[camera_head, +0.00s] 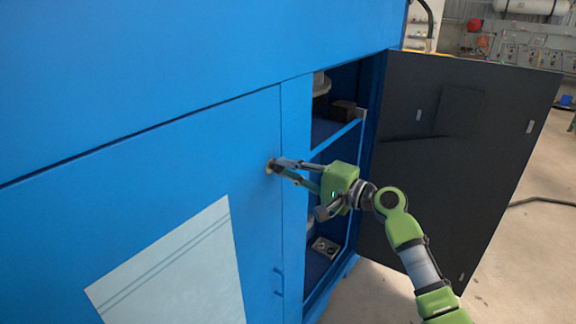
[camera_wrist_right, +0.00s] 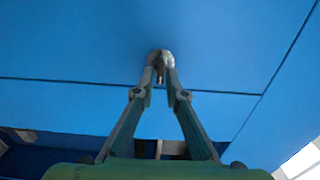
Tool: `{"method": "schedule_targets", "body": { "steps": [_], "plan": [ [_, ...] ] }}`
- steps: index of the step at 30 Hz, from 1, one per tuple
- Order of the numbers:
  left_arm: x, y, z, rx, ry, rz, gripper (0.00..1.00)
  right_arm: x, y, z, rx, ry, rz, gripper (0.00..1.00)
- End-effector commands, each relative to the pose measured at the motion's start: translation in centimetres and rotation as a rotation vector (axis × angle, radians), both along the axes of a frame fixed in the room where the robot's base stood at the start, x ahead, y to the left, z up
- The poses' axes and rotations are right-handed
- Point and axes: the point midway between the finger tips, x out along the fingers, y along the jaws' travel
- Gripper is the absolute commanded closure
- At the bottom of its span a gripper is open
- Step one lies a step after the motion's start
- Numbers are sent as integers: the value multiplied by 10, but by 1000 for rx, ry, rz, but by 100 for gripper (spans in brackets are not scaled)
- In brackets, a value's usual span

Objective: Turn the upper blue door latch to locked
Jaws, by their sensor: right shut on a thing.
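The upper door latch (camera_head: 270,166) is a small metal piece on the blue door (camera_head: 190,155), near its right edge. My right gripper (camera_head: 279,166) reaches it from the right, with its fingertips at the latch. In the right wrist view the fingertips (camera_wrist_right: 160,80) are shut on the latch (camera_wrist_right: 160,56), which stands out from the blue panel. The fingers cover part of the latch, so I cannot tell how far it is turned. My left gripper is in neither view.
A dark door (camera_head: 450,130) stands open at the right of the blue cabinet, beside my right arm. The open bay shows a shelf (camera_head: 335,140) and equipment inside. A pale sheet (camera_head: 175,270) is on the blue door. Concrete floor (camera_head: 535,240) lies at the right.

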Motion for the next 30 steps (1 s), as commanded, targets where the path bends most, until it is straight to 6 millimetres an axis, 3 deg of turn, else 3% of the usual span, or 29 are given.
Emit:
{"method": "schedule_targets", "body": {
  "steps": [16,17,18,30],
  "plan": [
    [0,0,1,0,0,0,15,0,-1,0,14,17,-2,100],
    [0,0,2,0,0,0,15,0,-1,0,14,17,-2,80],
    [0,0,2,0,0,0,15,0,-1,0,14,17,-2,77],
    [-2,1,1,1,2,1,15,-3,-6,-1,12,17,-2,77]
  ]
}}
